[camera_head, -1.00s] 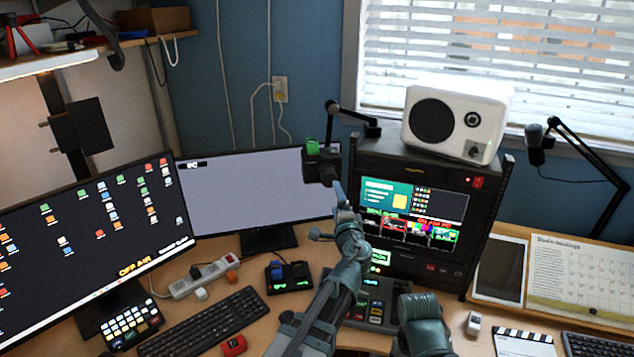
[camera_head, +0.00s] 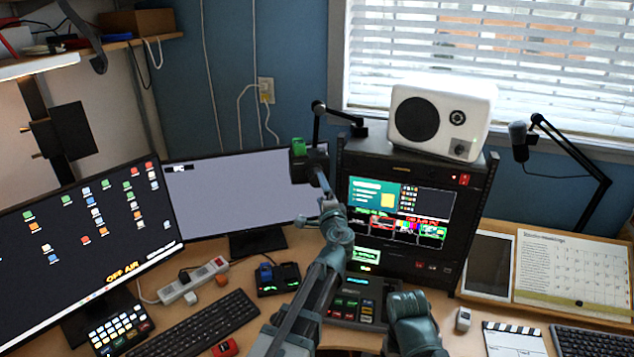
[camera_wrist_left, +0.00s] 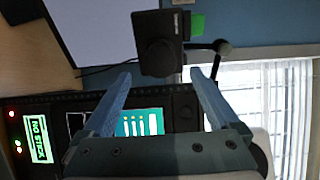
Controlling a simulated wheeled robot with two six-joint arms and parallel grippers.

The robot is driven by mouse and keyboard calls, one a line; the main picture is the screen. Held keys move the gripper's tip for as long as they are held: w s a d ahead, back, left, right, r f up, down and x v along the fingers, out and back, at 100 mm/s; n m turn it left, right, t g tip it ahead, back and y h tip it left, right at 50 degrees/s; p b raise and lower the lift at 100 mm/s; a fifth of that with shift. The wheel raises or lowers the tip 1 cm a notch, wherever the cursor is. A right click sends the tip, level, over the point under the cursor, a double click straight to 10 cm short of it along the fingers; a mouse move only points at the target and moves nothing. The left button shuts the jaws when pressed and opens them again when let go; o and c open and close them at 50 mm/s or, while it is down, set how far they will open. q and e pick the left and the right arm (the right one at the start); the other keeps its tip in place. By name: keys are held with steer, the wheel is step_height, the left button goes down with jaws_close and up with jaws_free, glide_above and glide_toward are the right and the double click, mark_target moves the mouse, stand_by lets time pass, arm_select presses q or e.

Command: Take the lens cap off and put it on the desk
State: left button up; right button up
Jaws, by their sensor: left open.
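A small black camera (camera_head: 301,166) with a green block on top sits on a black boom arm in front of the rear monitor. In the left wrist view, its dark round lens front (camera_wrist_left: 158,57) faces my gripper. I cannot tell the lens cap apart from the lens front. My left gripper (camera_head: 321,180) is open and empty, close to the camera. In the wrist view, its two pale blue fingers (camera_wrist_left: 160,76) stand wide apart, on either side of the lens front. The desk (camera_head: 235,280) lies below.
A black rack (camera_head: 465,215) with a lit screen stands right of the gripper, a white speaker (camera_head: 441,122) on top. Monitors (camera_head: 85,240) are at left. A keyboard (camera_head: 200,327), power strip (camera_head: 192,280) and switcher panel (camera_head: 352,300) crowd the desk, with small bare patches between.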

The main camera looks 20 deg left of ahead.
mark_target(318, 181)
arm_select(q)
steer(key=shift+x, duration=2.2)
steer(key=shift+c, duration=0.3)
jaws_close()
steer(key=shift+s, duration=0.15)
steer(key=shift+v, duration=2.9)
steer(key=shift+d, duration=0.15)
